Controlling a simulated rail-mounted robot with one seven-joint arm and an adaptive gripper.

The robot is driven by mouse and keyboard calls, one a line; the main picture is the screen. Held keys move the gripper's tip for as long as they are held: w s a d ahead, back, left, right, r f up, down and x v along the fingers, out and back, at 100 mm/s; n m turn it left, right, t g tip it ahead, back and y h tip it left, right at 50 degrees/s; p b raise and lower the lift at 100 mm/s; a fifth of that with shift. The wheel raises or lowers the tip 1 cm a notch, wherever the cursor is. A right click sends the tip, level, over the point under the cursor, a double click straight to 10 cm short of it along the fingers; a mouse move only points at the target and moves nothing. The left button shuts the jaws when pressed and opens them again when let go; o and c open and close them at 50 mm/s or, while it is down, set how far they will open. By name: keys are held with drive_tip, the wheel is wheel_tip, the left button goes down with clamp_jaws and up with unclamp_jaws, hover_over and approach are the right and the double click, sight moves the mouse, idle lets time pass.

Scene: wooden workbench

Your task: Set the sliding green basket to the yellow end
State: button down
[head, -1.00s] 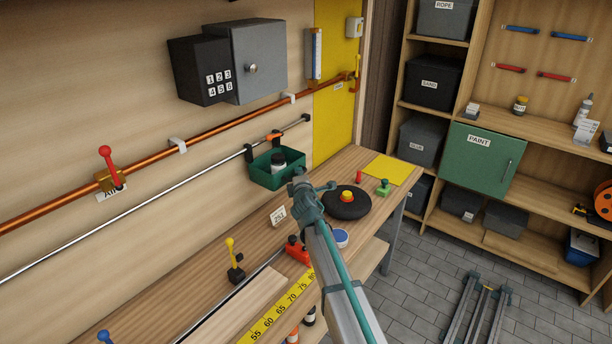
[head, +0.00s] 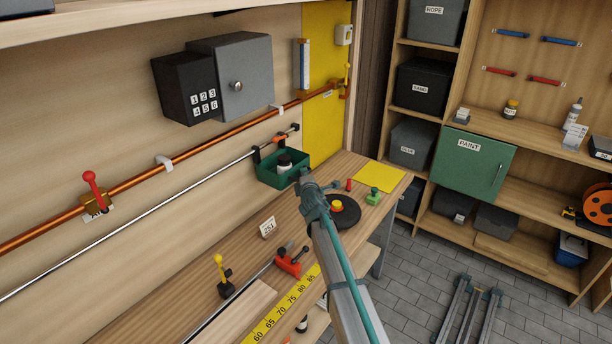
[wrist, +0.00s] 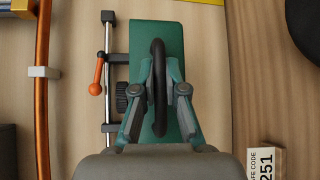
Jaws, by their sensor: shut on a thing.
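The green basket (head: 270,178) hangs from a thin steel rail (head: 190,195) by black brackets, close to the rail's black end stop (head: 296,127) and beside the yellow wall panel (head: 322,125). An orange lever (head: 280,137) sits at the rail by the upper bracket and also shows in the wrist view (wrist: 96,75). My gripper (wrist: 159,65) is shut on the basket's black handle (wrist: 159,100) at its front face. In the head view, my gripper (head: 306,178) covers the basket's right edge.
A copper pipe with a red lever (head: 92,185) runs above the rail. The bench below carries a code card (head: 268,227), a black disc (head: 347,215), a red clamp (head: 287,262) and a yellow-knobbed lever (head: 221,275). A grey safe (head: 235,80) is above.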

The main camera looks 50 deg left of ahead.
drive_tip(key=c, duration=1.2)
unclamp_jaws()
drive_tip(key=v, duration=1.2)
